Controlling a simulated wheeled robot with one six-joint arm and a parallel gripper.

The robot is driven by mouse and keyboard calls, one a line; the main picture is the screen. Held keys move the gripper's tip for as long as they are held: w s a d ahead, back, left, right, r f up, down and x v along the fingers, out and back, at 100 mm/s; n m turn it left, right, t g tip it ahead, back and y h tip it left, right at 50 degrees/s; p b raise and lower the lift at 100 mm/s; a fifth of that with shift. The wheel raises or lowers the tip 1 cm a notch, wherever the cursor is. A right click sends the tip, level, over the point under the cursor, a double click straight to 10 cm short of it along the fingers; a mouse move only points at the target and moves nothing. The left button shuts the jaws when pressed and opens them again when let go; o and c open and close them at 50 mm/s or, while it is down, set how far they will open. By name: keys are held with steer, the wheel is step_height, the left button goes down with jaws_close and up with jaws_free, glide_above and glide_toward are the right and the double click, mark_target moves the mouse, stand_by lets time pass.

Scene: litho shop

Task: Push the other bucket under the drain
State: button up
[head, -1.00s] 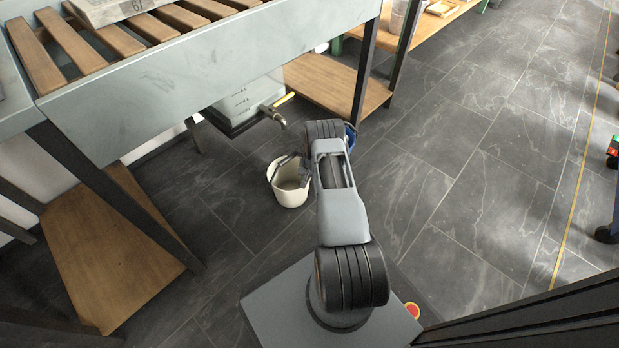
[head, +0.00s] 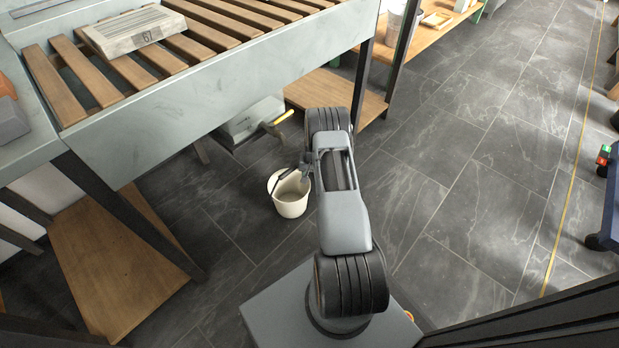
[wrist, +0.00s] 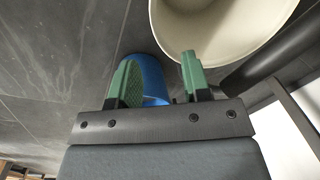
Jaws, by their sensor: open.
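A cream-white bucket (head: 291,207) stands upright on the floor, nearer to me than the drain tap (head: 277,127) with its yellow handle. I cannot tell how far it is from the spot below the spout. My gripper (head: 292,174) appears at the bucket's rim in the head view. In the wrist view my gripper (wrist: 157,70) is open with green finger pads, and one fingertip overlaps the white bucket's rim (wrist: 233,62); contact is unclear. A blue bucket (wrist: 150,72) shows beyond the fingers. My arm hides it in the head view.
A grey slatted sink table (head: 200,95) stands over the tap and a pale tank (head: 250,118). Its dark legs (head: 125,220) and low wooden shelves (head: 115,260) bound the left side. Open tiled floor (head: 460,190) lies to the right. A blue cart (head: 608,210) stands at the right edge.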

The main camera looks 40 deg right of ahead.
steer(key=shift+r, duration=1.1)
steer(key=shift+s, duration=0.1)
